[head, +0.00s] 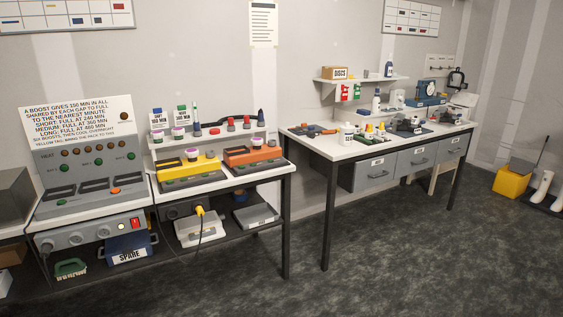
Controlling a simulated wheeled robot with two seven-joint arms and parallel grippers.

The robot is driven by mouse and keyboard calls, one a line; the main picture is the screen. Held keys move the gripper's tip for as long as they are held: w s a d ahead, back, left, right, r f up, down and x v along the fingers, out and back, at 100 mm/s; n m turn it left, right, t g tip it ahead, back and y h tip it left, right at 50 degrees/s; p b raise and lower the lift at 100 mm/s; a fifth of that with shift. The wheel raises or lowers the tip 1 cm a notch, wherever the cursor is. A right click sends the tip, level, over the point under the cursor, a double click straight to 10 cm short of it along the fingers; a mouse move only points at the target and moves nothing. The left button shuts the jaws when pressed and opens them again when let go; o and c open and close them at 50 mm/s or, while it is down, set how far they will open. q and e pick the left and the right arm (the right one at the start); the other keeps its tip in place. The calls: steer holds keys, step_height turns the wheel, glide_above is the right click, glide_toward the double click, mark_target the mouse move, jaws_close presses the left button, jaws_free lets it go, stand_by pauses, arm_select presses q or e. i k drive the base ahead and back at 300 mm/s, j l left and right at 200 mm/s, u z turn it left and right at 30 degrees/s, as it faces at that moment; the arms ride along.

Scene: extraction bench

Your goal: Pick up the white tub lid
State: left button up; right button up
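I cannot single out a white tub lid for sure in the head view. Small tubs with pale and purple tops show on the left bench: one tub (178,133) on the raised shelf, one tub (192,154) on the yellow unit (188,168) and one tub (257,143) on the orange unit (253,155). A white container (347,134) stands on the right bench among many small items, too small to tell apart. Neither of my grippers is in view.
A sloped grey panel (90,155) with printed text stands at the left. The right bench (320,150) has grey drawers (375,172) below. A wall shelf (360,79) holds a box. A yellow bin (510,182) stands far right. The dark floor (400,260) in front is clear.

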mark_target(347, 126)
steer(key=i+z, duration=0.15)
steer(key=i, duration=0.45)
steer(key=i+j+z, duration=0.1)
steer(key=i, duration=0.5)
steer(key=i+j+z, duration=0.15)
steer(key=i, duration=0.45)
steer(key=j, duration=0.1)
